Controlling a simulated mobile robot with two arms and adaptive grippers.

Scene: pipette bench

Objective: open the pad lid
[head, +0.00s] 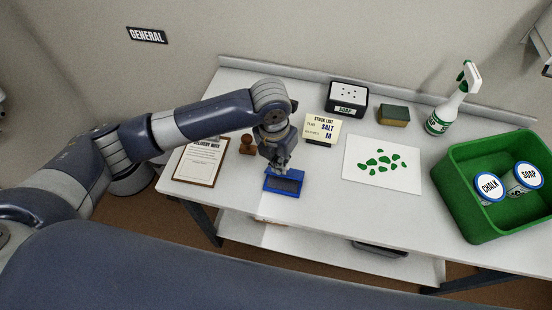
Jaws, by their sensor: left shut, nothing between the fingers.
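The blue ink pad (284,182) lies on the bench near its front edge, left of the middle. It looks like a small blue case with a dark panel on top; I cannot tell whether its lid is open or shut. My left gripper (283,170) points down right over the pad's back part, with its fingers shut and nothing between them. The gripper hides part of the pad's far edge, and whether the fingertips touch it is unclear. My right gripper is not in view.
A wooden stamp (247,145) and a delivery note clipboard (201,161) lie to the left. A stock list card (322,129), soap box (346,99), sponge (393,115), green-spotted sheet (382,164), spray bottle (444,110) and green crate (478,221) with two jars are to the right.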

